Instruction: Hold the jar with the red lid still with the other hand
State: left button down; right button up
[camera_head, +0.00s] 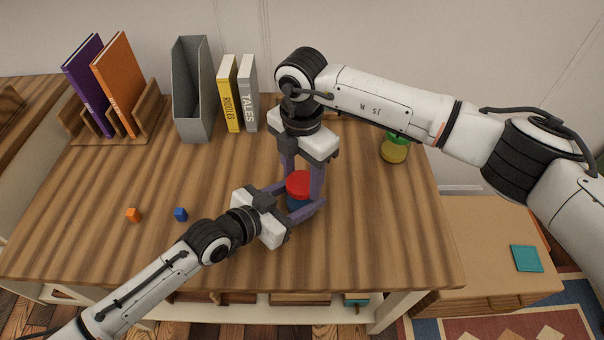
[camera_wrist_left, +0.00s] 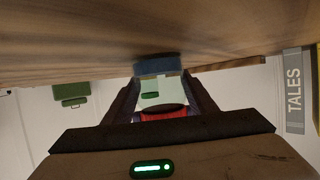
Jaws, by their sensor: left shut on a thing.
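The jar with the red lid (camera_head: 298,184) stands upright on the plank table, with blue (camera_head: 297,204) low in its body. My left gripper (camera_head: 293,200) reaches in from the lower left and is shut on the jar's body. In the left wrist view, which is upside down, the blue base (camera_wrist_left: 157,66) is at the top, against the table, and the red lid (camera_wrist_left: 163,116) is below it. My right gripper (camera_head: 303,182) points down from above, its fingers on either side of the lid. Whether they press on it is unclear.
A jar with a green lid and yellow contents (camera_head: 394,151) stands at right, under my right arm. Books (camera_head: 229,94), a grey file holder (camera_head: 191,100) and a wooden rack (camera_head: 150,117) line the back.

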jog(key=shift+c, duration=0.9)
jog(key=n, duration=0.3)
jog(key=shift+r+n, duration=0.1)
jog(key=shift+n, duration=0.2)
jog(key=n, duration=0.4)
jog(key=shift+n, duration=0.3)
jog(key=n, duration=0.8)
jog(key=shift+n, duration=0.3)
jog(key=n, duration=0.4)
jog(key=shift+n, duration=0.3)
jog(key=n, duration=0.8)
jog(key=shift+n, duration=0.3)
jog(key=n, duration=0.6)
jog(key=shift+r, duration=0.2)
jog(key=shift+r, duration=0.95)
